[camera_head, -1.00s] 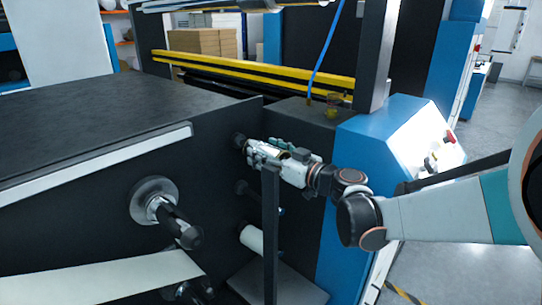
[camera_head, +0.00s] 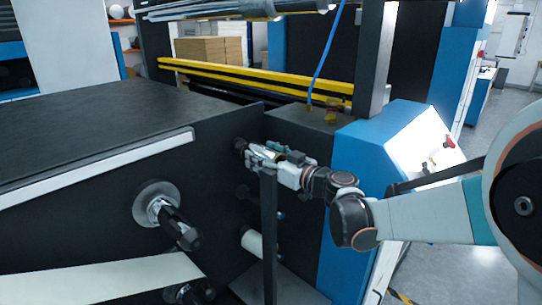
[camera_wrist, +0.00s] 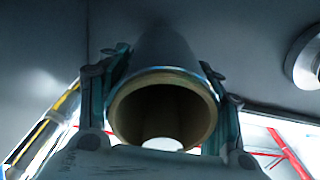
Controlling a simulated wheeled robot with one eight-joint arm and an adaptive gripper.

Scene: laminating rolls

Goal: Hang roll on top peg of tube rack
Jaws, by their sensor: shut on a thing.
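My gripper (camera_head: 266,154) is shut on a roll (camera_wrist: 160,48), a hollow tube with a brown core and a dark-looking outside in the wrist view. The fingers (camera_wrist: 162,105) stand on both sides of it, and its open end faces the wrist camera. A pale shape shows inside the bore; I cannot tell what it is. In the head view the gripper is at the top of the tube rack on the dark panel, beside a dark round part (camera_head: 240,145). I cannot tell if that is the top peg or the roll's end. A lower peg (camera_head: 244,191) shows below.
A white roll (camera_head: 252,241) sits low on the rack. A dark upright post (camera_head: 269,235) stands in front of it, close under my gripper. A large spindle (camera_head: 165,212) juts out at the left. The blue machine housing (camera_head: 350,160) is to the right.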

